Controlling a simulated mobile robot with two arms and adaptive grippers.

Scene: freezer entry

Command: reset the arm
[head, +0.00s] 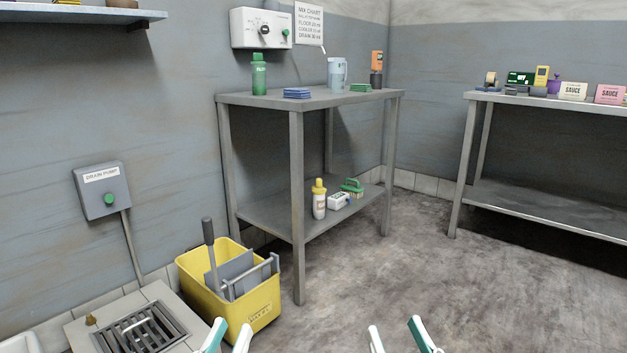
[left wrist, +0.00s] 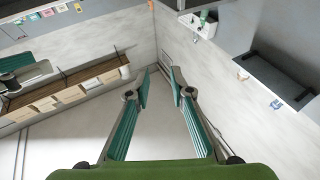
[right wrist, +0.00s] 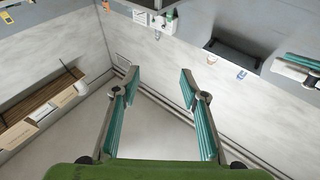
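My left gripper (head: 228,338) shows at the bottom edge of the head view, just right of the drain grate. Its two fingers are apart with nothing between them, as the left wrist view also shows (left wrist: 161,88). My right gripper (head: 397,335) is at the bottom edge, right of centre, over bare floor in the picture. Its fingers are spread wider and are empty in the right wrist view (right wrist: 160,88). Neither gripper touches anything that I can see. The arms behind the fingers are out of the head view.
A yellow mop bucket (head: 262,302) with a wringer stands left of centre, beside a floor drain grate (head: 150,333). A grey steel table (head: 330,100) holds bottles and a jug; a second table (head: 540,205) is at right. The floor (head: 400,265) between is clear.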

